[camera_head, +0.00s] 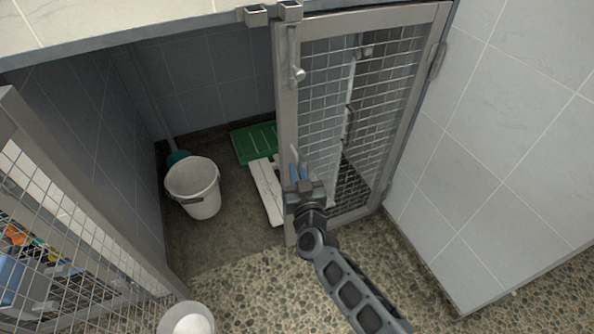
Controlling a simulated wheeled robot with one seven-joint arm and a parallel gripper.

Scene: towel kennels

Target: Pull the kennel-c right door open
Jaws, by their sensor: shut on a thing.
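The right door (287,110) is a grey metal frame filled with wire mesh. It is hinged on its right side and looks shut or nearly shut across the right half of the kennel opening. My gripper (298,166) is at the lower part of the door's left upright, with bluish fingertips pointing up in the picture. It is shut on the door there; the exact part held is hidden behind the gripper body. A small bolt-like knob (298,74) sits higher on the same upright.
Another mesh door (95,205) stands open at left. Inside the kennel are a white bucket (194,191), a green mat (252,141) and a white board (266,190). A white container (186,320) stands at the bottom left. A tiled wall (505,150) borders the right; pebbled floor (255,290) lies in front.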

